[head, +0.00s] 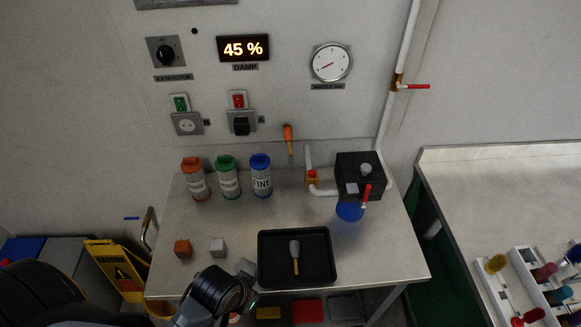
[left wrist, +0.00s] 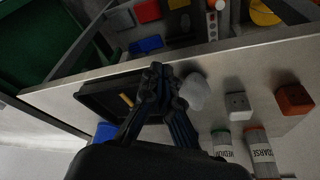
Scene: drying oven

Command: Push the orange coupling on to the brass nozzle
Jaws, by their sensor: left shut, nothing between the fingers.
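An orange piece with a narrow stem (head: 288,133) is on the wall above the table's back edge; I cannot tell if it is the coupling. A brass fitting (head: 312,181) with an orange-red top sits on the white pipe at the back of the table; I cannot tell if it is the nozzle. My left gripper (left wrist: 160,76) is shut and empty, near the black tray in the left wrist view. In the head view its arm (head: 222,290) reaches over the table's front edge and its fingertips are unclear. My right gripper is not in view.
The black tray (head: 325,277) holds a grey-headed tool (head: 295,255). A grey lump (left wrist: 196,91), a grey cube (head: 217,247) and an orange-brown cube (head: 183,248) lie left of it. Three jars (head: 228,178) and a black box (head: 371,166) stand behind. The middle of the table is clear.

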